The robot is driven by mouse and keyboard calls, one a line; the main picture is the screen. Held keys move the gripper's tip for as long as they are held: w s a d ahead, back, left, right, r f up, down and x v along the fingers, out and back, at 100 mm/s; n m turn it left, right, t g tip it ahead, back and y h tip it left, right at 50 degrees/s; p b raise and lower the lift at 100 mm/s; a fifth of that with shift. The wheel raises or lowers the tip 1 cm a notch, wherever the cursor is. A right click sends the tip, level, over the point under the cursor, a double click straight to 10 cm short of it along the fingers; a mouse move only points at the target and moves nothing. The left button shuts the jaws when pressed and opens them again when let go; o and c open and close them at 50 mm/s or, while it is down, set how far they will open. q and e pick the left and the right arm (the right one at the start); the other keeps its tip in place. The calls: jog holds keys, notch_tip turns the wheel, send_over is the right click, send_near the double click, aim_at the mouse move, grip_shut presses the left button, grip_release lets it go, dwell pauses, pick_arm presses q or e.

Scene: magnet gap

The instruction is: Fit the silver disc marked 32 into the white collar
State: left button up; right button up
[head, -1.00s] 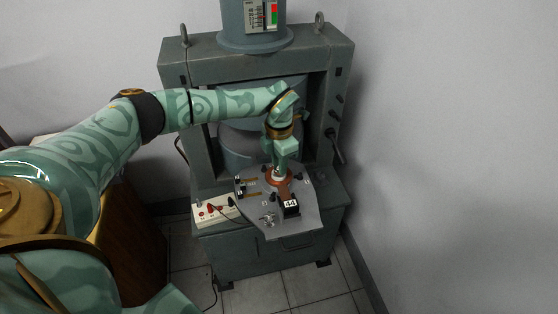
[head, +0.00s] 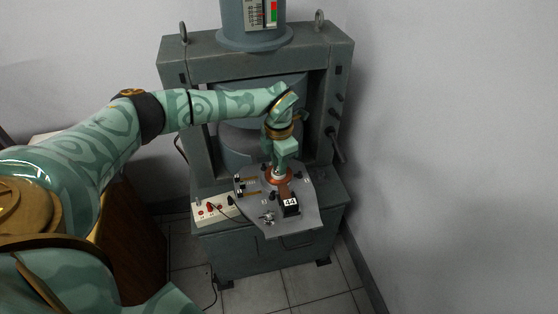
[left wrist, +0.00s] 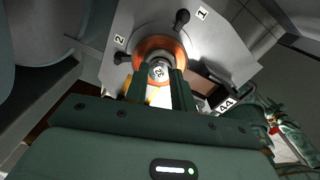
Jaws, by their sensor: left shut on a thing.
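The silver disc marked 32 (left wrist: 159,72) shows between the fingertips of my left gripper in the left wrist view. My left gripper (left wrist: 158,84) is shut on it, with one dark green finger on each side. A copper-orange ring (left wrist: 160,46) surrounds the disc's place on the grey plate. In the head view my left gripper (head: 279,171) points down at this ring (head: 277,179), and a small white part, possibly the white collar, shows at its tip. The gripper hides most of it, so I cannot tell whether the disc sits inside the collar. My right gripper is not in view.
The grey plate (head: 306,214) juts from a heavy press frame (head: 340,90). A dark block marked 44 (head: 291,206) stands just in front of the ring. Black knobs surround the ring. A wall closes the right side.

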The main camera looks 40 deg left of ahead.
pick_arm(q)
jog(key=shift+f, duration=0.45)
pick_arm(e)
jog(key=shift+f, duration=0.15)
pick_arm(q)
jog(key=o, duration=1)
notch_tip(320, 180, up, 16)
jog(key=p, duration=0.4)
jog(key=shift+r+p, duration=0.15)
jog(key=shift+p, duration=0.25)
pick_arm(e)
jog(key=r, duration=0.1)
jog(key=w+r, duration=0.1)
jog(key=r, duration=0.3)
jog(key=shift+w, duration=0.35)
